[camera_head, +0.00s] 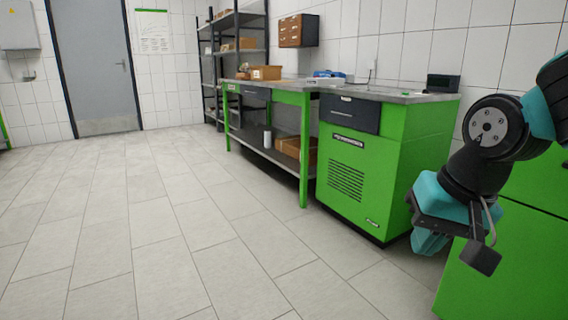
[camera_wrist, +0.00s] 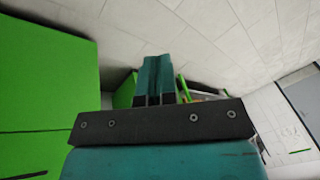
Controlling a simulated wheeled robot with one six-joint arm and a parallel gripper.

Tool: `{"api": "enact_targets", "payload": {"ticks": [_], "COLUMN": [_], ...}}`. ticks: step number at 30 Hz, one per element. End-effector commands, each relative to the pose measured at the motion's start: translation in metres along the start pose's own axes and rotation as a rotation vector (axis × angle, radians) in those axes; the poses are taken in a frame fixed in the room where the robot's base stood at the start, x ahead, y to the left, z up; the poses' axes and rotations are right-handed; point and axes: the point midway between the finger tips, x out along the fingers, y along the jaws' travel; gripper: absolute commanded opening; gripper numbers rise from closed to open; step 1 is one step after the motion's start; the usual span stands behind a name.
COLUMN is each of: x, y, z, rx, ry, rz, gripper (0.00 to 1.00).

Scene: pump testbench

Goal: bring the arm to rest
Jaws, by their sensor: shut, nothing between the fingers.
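My arm comes in from the right edge of the head view, dark grey and teal, bent downward. My gripper (camera_head: 428,243) hangs at its lower end, in front of the green cabinets and above the floor. In the wrist view the two teal fingers of my gripper (camera_wrist: 155,80) lie side by side with only a thin line between them. It is shut and holds nothing. In the head view the fingertips are partly hidden behind the wrist parts.
A green cabinet (camera_head: 350,170) with a grey top stands just left of my arm. Another green cabinet (camera_head: 510,265) is behind and below the arm. A workbench (camera_head: 306,140), a dark shelf rack (camera_head: 240,20) and a grey door (camera_head: 95,70) are farther back. The tiled floor (camera_head: 150,230) at left is clear.

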Motion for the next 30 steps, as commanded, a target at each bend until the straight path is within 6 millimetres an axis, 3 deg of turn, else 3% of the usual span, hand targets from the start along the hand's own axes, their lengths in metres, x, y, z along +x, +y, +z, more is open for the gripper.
{"api": "enact_targets", "payload": {"ticks": [1, 3, 8, 9, 20, 30], "x": [0.0, 0.0, -0.003, -0.012, -0.113, -0.235], "y": [-0.009, -0.017, -0.028, -0.031, -0.056, -0.086], "z": [0.029, 0.064, 0.14, 0.149, 0.12, 0.091], "rx": [-0.134, -0.312, -0.681, -0.74, -0.717, -0.714], "ry": [-0.043, -0.1, -0.2, -0.214, -0.207, -0.207], "rz": [-0.034, -0.084, -0.208, -0.231, -0.222, -0.221], "gripper": [0.0, 0.0, 0.0, 0.0, 0.0, 0.0]}}
